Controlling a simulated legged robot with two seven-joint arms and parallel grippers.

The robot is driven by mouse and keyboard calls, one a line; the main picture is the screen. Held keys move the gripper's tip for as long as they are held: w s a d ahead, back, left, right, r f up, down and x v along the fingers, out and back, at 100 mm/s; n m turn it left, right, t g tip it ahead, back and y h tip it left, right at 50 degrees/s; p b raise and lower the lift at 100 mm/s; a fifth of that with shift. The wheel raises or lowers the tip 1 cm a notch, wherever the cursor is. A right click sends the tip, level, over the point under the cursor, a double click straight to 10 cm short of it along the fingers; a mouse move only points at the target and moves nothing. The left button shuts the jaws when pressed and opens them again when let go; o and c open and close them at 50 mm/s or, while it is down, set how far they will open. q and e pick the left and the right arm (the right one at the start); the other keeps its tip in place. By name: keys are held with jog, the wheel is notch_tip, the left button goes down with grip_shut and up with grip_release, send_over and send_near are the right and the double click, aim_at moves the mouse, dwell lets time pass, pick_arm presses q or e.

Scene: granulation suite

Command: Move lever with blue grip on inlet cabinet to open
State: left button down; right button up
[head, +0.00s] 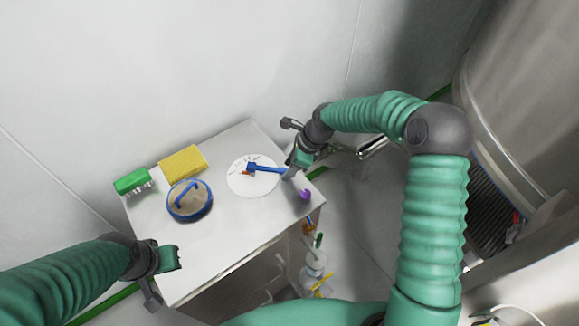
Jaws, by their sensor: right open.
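The inlet cabinet (235,228) is a white box with a flat top. On its top is a round white dial plate (240,185) with small markings. The lever with the blue grip (268,169) lies across this plate, its grip pointing right. My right gripper (291,170) is open at the outer end of the blue grip; whether it touches the grip cannot be told. My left gripper (172,259) is over the cabinet's front left edge, away from the lever, and its jaw opening is not clear.
On the cabinet top are a blue-rimmed round lid (190,201) with a blue handle, a yellow block (183,162), a green-topped brush-like item (132,181) and a purple knob (305,195). A large metal vessel (515,90) stands at right. Coloured valves (315,265) sit beside the cabinet.

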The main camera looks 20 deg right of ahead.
jog(key=shift+d, duration=0.1)
grip_shut()
jog(key=shift+r, duration=0.1)
dwell(1.1)
